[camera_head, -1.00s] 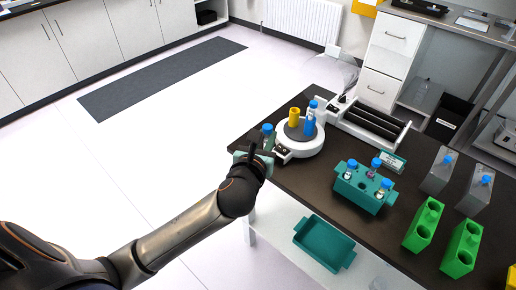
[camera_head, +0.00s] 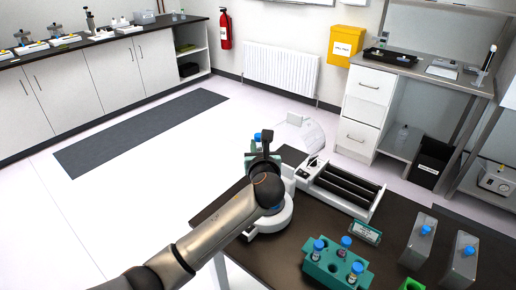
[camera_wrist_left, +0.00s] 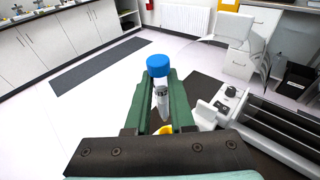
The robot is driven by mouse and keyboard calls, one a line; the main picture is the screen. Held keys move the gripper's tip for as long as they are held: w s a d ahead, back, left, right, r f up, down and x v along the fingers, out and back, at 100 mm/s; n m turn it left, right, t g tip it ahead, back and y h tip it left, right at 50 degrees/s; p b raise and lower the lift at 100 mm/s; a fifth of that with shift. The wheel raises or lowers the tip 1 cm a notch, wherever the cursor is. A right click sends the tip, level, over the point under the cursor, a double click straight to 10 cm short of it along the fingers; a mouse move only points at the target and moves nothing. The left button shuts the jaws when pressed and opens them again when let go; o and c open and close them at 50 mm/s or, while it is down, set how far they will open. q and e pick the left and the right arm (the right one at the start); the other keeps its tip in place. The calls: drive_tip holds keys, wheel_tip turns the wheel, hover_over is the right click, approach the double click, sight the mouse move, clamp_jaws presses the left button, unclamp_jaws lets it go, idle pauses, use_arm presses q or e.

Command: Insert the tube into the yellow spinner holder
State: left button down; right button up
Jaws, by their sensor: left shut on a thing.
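A clear tube with a blue cap (camera_wrist_left: 158,66) is held upright between the green fingers of my left gripper (camera_wrist_left: 160,104) in the left wrist view. In the head view the left gripper (camera_head: 258,153) is seen from behind, with the tube's blue cap (camera_head: 257,137) above it. The yellow holder (camera_wrist_left: 163,130) shows only in part in the left wrist view, just below the tube. I cannot tell whether they touch. The white round spinner (camera_head: 278,222) is mostly hidden behind my left wrist in the head view. My right gripper is not in view.
A white roller device (camera_head: 345,189) stands on the dark table right of the spinner. A teal rack (camera_head: 335,266) with several blue-capped tubes is near the front. Grey holders (camera_head: 420,243) with blue-capped tubes stand at right.

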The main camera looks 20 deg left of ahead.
use_arm(q)
drive_tip(key=shift+r+p, duration=0.15)
drive_tip(key=shift+p, duration=0.3)
drive_tip(key=shift+f+b, duration=0.45)
drive_tip(key=shift+f, duration=1.85)
drive_tip(key=shift+f, duration=0.4)
drive_tip(key=shift+f, duration=0.25)
drive_tip(key=shift+f, duration=0.15)
drive_tip(key=shift+f+b, duration=1)
drive_tip(key=shift+f, duration=1.05)
